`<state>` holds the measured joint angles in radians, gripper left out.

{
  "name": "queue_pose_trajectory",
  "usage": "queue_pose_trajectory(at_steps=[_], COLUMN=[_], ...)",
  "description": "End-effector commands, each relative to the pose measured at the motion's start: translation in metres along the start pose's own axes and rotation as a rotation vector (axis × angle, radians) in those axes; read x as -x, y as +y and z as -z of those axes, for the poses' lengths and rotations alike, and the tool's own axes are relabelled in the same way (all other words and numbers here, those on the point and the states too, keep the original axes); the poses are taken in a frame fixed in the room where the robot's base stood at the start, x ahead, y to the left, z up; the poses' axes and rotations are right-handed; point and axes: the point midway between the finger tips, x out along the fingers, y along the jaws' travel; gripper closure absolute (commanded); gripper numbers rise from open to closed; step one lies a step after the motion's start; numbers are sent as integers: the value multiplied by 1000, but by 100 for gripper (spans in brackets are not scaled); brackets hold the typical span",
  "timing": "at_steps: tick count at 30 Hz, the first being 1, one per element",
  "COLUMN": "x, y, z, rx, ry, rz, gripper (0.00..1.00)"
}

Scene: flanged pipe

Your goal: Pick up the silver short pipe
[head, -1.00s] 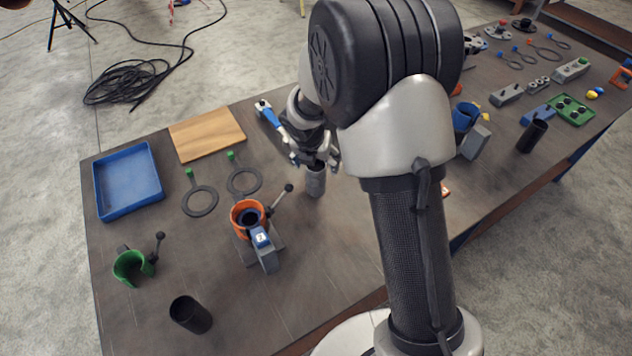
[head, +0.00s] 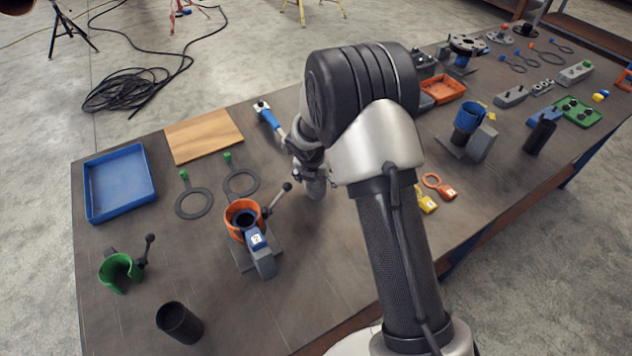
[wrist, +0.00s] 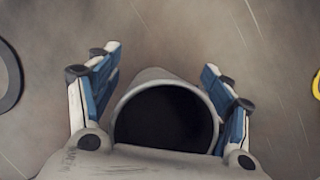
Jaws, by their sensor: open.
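The silver short pipe (head: 316,186) stands upright on the table in the head view, partly hidden by my arm and gripper. In the wrist view the pipe's grey rim (wrist: 160,76) and dark open mouth face the camera. My gripper (wrist: 163,80) is open, with one blue-padded finger on each side of the pipe. A small gap shows between the left finger and the rim, and the right finger lies close to the rim. Whether either finger touches the pipe I cannot tell. In the head view my gripper (head: 312,172) is at the pipe, its fingers mostly hidden.
An orange clamp fixture (head: 243,222) with a lever stands left of the pipe. Two ring gaskets (head: 241,184) lie behind it. A blue tray (head: 121,184), a wooden board (head: 203,136), a green clamp (head: 120,272) and a black pipe (head: 180,322) are further left. Orange and yellow tags (head: 428,203) lie right.

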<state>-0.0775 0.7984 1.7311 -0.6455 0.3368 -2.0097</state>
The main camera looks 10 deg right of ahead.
Motion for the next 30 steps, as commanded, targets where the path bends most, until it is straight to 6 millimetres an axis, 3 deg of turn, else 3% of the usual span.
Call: queue_pose_trajectory(at_steps=[5,30], x=[2,1], y=[0,0], z=[-1,0], rx=[0,0], ry=[-1,0], rz=[0,0], gripper=[29,85])
